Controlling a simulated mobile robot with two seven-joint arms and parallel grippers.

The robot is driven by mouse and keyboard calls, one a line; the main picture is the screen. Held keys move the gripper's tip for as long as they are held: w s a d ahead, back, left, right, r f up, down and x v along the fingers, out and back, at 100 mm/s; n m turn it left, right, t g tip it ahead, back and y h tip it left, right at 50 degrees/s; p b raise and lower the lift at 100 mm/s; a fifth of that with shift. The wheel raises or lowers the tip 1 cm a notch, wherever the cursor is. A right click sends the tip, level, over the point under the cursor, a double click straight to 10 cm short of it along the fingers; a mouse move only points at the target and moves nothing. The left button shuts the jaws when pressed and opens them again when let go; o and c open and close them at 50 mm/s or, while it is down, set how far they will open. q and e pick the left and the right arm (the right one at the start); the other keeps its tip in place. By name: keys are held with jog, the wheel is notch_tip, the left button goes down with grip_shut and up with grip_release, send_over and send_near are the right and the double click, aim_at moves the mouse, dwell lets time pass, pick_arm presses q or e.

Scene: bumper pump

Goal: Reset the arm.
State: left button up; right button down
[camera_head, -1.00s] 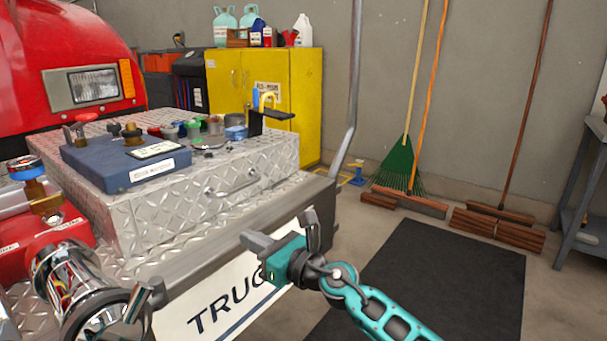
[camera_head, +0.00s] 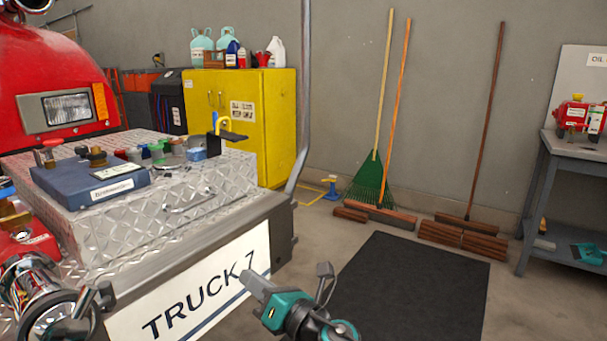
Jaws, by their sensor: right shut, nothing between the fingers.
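My right gripper (camera_head: 257,290), teal and grey, is at the bottom centre. It is shut and empty, in front of the white "TRUCK 7" sign (camera_head: 195,290) on the truck's bumper. It appears apart from the bumper, though the exact gap is hard to tell. My left gripper is not in view.
The diamond-plate truck deck (camera_head: 110,225) carries a blue case (camera_head: 90,180) and several coloured caps. A red pump with chrome fittings (camera_head: 35,285) is at lower left. A yellow cabinet (camera_head: 262,120) stands behind. The black floor mat (camera_head: 410,295) at right is clear. A grey workbench (camera_head: 572,150) stands far right.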

pick_arm(q)
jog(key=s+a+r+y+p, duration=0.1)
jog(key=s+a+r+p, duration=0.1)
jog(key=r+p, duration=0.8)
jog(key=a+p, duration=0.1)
jog(key=p, duration=0.2)
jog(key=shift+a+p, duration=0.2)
jog(key=shift+p, duration=0.15)
pick_arm(e)
jog(key=s+d+f+n+h, duration=0.2)
jog(key=s+d+n+h, duration=0.2)
jog(key=s+d+n, duration=0.4)
jog(key=s+d+f+n+g+h, duration=0.1)
jog(key=s+d+f+n+h, duration=0.2)
jog(key=s+d+n, duration=0.6)
jog(key=s+d+f+n+h, duration=0.3)
jog(key=s+d+n+h, duration=0.2)
jog(key=n, duration=1.3)
jog(key=s+d, duration=0.3)
jog(key=d, duration=0.2)
jog(key=shift+s+g, duration=0.25)
jog(key=shift+g, duration=0.05)
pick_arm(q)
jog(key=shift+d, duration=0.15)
pick_arm(e)
jog(key=shift+f, duration=0.1)
